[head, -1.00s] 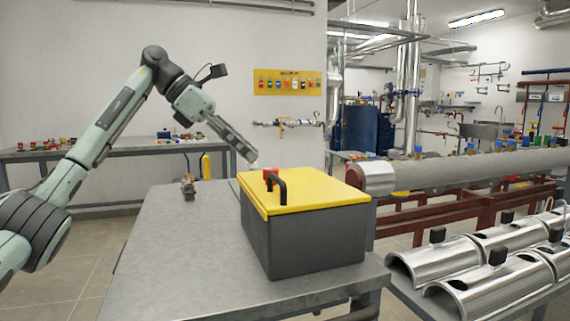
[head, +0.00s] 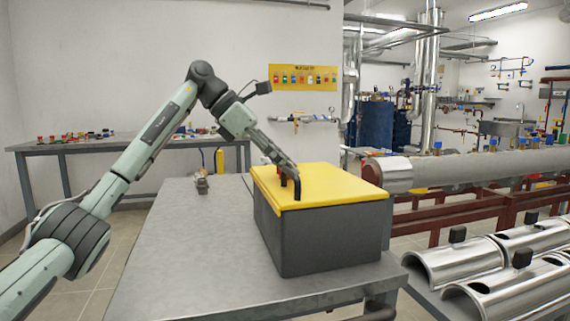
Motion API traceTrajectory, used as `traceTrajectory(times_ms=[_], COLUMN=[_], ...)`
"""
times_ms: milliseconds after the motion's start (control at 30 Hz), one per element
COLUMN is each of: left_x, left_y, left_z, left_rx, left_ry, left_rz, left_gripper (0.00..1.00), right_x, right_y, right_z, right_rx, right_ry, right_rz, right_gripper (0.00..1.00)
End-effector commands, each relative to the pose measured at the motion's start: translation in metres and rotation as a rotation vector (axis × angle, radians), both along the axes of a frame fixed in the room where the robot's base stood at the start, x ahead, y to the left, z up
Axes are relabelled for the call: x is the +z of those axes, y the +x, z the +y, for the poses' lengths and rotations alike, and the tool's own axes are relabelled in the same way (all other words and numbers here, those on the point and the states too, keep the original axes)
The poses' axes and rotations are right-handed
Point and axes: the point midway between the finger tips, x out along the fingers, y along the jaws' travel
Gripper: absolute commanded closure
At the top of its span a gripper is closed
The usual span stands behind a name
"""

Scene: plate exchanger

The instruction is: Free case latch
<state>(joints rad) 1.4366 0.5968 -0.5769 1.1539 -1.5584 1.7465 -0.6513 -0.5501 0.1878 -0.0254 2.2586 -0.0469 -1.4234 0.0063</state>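The case (head: 325,238) is a dark grey box with a yellow lid (head: 335,190), shut, on the grey metal table. A small red part, likely the latch (head: 283,174), is mostly hidden by my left gripper. My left gripper (head: 291,170) reaches in from the upper left, with its fingertips at or just above the lid beside the handle. Its fingers look close together, but I cannot tell whether they are shut or touching the red part. My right gripper is not in view.
A small metal fitting (head: 202,186) stands on the grey table (head: 190,250), whose left part is otherwise clear. Shiny curved metal covers (head: 480,275) lie to the right. A thick pipe (head: 460,168) runs behind them. A back bench (head: 100,143) holds small coloured parts.

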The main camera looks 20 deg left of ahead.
Motion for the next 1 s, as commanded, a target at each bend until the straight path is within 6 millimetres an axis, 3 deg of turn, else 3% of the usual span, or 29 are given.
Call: traceTrajectory(times_ms=[67,367,667,1000], left_x=[0.000,0.000,0.000,-0.001], left_y=[0.000,0.000,0.000,-0.001], left_z=[0.000,0.000,0.000,0.000], left_rx=[0.000,-0.001,0.035,0.250], left_ry=[0.000,0.000,0.001,0.003], left_rz=[0.000,0.001,-0.001,-0.004], left_gripper=[0.64,1.00,1.00,1.00], right_x=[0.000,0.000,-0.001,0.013], right_y=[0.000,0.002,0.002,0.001], right_z=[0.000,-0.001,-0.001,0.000], right_rx=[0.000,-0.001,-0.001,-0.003], right_ry=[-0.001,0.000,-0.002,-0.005], right_rz=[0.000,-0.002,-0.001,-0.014], right_gripper=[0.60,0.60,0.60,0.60])
